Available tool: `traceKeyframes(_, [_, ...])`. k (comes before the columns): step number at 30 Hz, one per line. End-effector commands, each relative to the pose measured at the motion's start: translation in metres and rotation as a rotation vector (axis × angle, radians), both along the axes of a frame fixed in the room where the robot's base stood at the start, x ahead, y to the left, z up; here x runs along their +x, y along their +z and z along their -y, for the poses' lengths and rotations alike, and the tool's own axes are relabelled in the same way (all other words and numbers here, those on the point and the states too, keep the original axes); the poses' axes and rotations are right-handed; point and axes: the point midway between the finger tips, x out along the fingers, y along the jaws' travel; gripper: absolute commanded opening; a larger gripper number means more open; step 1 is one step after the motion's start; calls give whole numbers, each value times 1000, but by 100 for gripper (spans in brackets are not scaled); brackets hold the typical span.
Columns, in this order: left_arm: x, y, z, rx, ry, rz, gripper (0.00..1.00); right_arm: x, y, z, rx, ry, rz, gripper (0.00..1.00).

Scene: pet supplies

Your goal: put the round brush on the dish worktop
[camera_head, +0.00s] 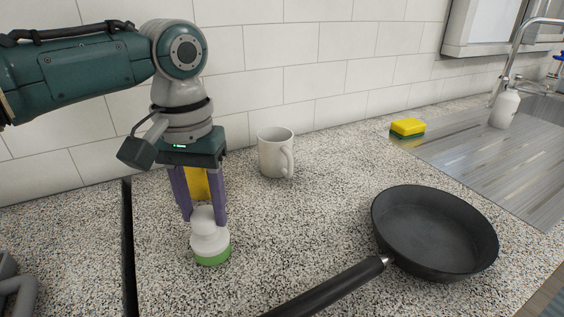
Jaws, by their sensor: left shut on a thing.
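The round brush (209,240) is white with a green base ring and stands upright. It is at or just above the speckled worktop (310,215), left of the middle of the head view; I cannot tell whether its base touches. My left gripper (204,212) points straight down, with its purple fingers shut on the top of the brush. The fingers hide part of the brush's knob. My right gripper is not in view.
A white mug (276,152) stands behind and right of the brush. A black frying pan (435,235) lies at the right, its handle reaching toward the front. A yellow sponge (407,127) and a soap bottle (505,108) are near the metal drainer (500,165). A dark gap (127,240) runs at the left.

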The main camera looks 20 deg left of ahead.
Motion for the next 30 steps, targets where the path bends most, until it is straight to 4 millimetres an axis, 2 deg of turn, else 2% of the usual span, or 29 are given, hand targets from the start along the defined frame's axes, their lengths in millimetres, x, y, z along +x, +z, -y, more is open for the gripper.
traceKeyframes(1, [0,-2,0,0,0,-1,50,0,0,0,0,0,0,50])
traceKeyframes(9, [0,-1,0,0,0,0,79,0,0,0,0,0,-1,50])
traceKeyframes(18, [0,4,0,-1,0,2,79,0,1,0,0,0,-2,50])
traceKeyframes(23, [1,30,0,-1,1,4,79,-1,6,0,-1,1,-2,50])
traceKeyframes(30, [1,84,0,-2,0,5,79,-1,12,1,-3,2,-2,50])
